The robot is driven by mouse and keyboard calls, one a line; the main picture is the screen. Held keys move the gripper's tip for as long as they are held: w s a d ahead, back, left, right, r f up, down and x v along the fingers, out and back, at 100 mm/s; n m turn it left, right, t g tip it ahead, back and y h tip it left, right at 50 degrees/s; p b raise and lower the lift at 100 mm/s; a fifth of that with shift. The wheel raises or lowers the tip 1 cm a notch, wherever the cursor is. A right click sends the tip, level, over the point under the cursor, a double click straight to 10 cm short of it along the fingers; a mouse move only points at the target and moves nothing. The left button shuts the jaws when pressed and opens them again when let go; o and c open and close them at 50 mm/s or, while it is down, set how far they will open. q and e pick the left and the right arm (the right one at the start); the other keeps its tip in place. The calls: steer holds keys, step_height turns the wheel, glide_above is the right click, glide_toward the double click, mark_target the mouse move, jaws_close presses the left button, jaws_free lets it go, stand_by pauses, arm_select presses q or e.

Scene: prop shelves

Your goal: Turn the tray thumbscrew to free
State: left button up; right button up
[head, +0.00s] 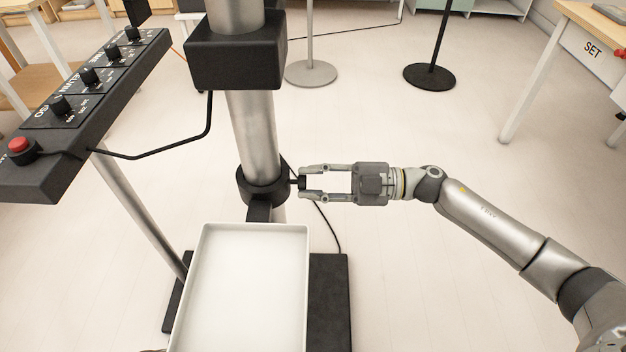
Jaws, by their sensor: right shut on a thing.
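The tray (243,290) is white, shallow and empty, at the lower middle of the head view. Its arm joins a black collar (259,188) around the silver column (254,130). The black thumbscrew (303,182) sticks out from the right side of this collar. My right gripper (303,182) comes in level from the right, its two fingers shut on the thumbscrew, one at each side of the knob.
A black control panel (88,95) with knobs and a red button (18,145) stands at the left. A black base (330,300) lies under the tray. Two stand bases, one grey (311,73) and one black (429,77), are on the floor behind. Floor right of the column is open.

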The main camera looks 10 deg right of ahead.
steer(key=shift+n, duration=0.3)
arm_select(q)
steer(key=b+v, duration=0.1)
steer(key=v, duration=0.4)
steer(key=shift+a+r+b, duration=0.1)
steer(key=shift+r+b, duration=0.05)
steer(key=shift+b, duration=0.2)
arm_select(e)
steer(key=n, duration=0.6)
steer(key=o, duration=1)
steer(key=shift+s, duration=0.1)
steer(key=shift+o, duration=0.2)
